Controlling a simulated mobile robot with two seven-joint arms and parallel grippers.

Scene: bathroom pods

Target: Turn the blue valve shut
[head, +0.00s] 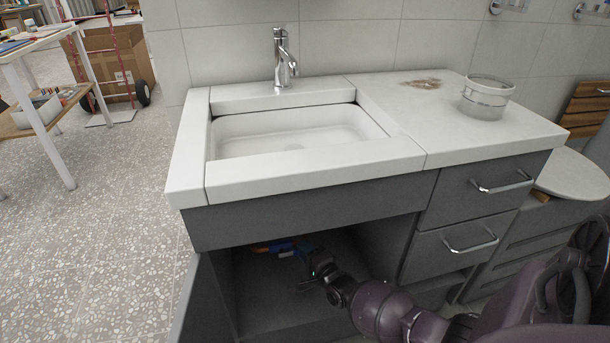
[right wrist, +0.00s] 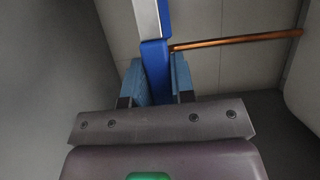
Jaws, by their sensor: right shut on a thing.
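The blue valve's handle (right wrist: 154,56) shows in the right wrist view as a blue bar with a pale grey upper section. My right gripper (right wrist: 157,78) has its two blue-padded fingers on either side of the bar and is shut on it. In the head view, the right arm reaches into the open cabinet under the sink, where a small blue part (head: 284,254) shows by the gripper. The rest of the valve is hidden by the countertop and the gripper. My left gripper is not in view.
A copper pipe (right wrist: 235,42) runs to the right behind the handle. The sink cabinet's door (head: 198,305) stands open on the left, and drawers (head: 470,220) flank the opening on the right. The cabinet floor (head: 270,300) looks clear.

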